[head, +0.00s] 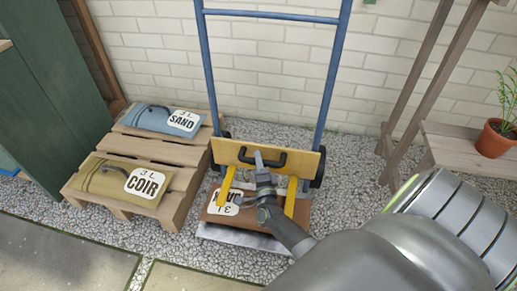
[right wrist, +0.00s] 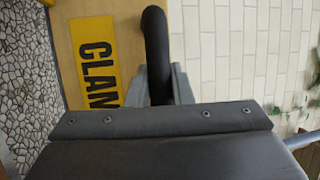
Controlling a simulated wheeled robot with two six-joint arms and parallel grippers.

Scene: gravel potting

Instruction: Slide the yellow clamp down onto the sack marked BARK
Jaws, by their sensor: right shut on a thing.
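The yellow clamp (head: 306,160) is a wide wooden-yellow board with a black handle, across the blue hand truck's frame. Its yellow arms (head: 227,181) reach down at the brown BARK sack (head: 218,208). The sack lies on the truck's grey toe plate, its label partly hidden by my arm. My right gripper (head: 267,160) is shut on the clamp's black handle. In the right wrist view the handle (right wrist: 155,40) stands between the fingers, beside a yellow CLAMP label (right wrist: 96,60). Whether the arms touch the sack I cannot tell. My left gripper is not in view.
The blue hand truck (head: 332,75) stands before a white brick wall. A wooden pallet (head: 187,153) at left holds a blue SAND sack (head: 154,119) and an olive COIR sack (head: 115,182). A wooden bench (head: 460,147) with a potted plant (head: 495,138) is at right.

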